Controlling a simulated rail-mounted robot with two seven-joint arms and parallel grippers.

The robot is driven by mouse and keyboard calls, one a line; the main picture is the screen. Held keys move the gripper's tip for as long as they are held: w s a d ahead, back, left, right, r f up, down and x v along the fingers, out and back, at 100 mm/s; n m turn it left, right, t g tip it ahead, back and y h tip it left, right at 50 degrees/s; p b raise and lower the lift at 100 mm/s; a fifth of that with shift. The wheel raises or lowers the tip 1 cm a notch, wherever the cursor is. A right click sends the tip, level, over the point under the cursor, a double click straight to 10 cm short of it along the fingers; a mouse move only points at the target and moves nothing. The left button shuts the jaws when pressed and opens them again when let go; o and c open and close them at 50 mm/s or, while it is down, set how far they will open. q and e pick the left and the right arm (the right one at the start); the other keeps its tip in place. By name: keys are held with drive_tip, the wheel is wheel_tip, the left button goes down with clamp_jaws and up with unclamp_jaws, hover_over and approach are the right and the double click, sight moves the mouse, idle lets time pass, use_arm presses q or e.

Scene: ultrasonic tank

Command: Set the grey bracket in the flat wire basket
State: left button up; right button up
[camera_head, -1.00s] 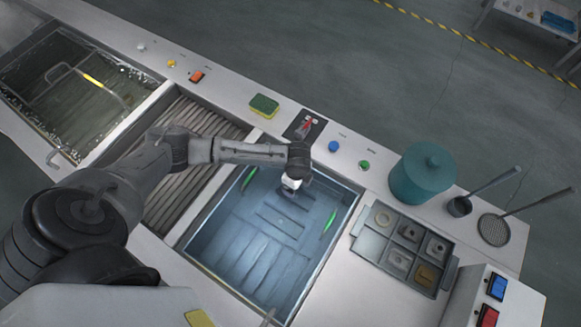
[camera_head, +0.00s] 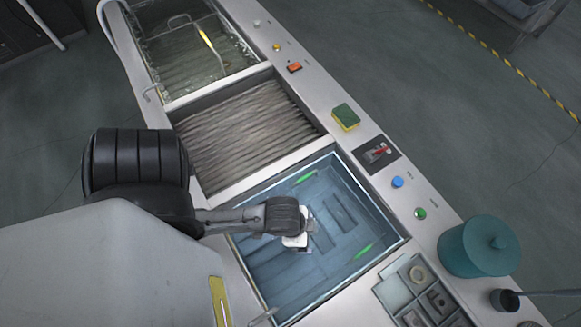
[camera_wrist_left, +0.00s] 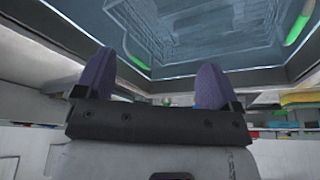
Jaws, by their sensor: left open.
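My left gripper (camera_head: 310,236) hangs over the blue-lit tank (camera_head: 262,262) in the head view, its arm reaching in from the left. In the left wrist view its two purple fingers (camera_wrist_left: 153,82) stand wide apart with nothing between them. Faint wire-like lines, possibly a wire basket (camera_wrist_left: 205,22), show inside the tank there; I cannot tell its shape. A compartment tray (camera_head: 392,292) at the lower right holds several small parts, including a ring (camera_head: 417,274) and a grey squarish part (camera_head: 440,300). I cannot tell which is the grey bracket. My right gripper is not in view.
A ribbed drain bay (camera_head: 240,130) lies beyond the blue tank, then another tank (camera_head: 190,55) holding a yellow-handled wire item (camera_head: 207,40). A teal lidded pot (camera_head: 478,247), a sponge (camera_head: 345,117) and buttons (camera_head: 397,182) line the right-hand counter.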

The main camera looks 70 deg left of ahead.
use_arm(q)
drive_tip(key=s+a+n, duration=0.1)
drive_tip(key=s+a+r+n+y, duration=0.1)
drive_tip(key=s+a, duration=0.1)
drive_tip(key=shift+r, duration=0.15)
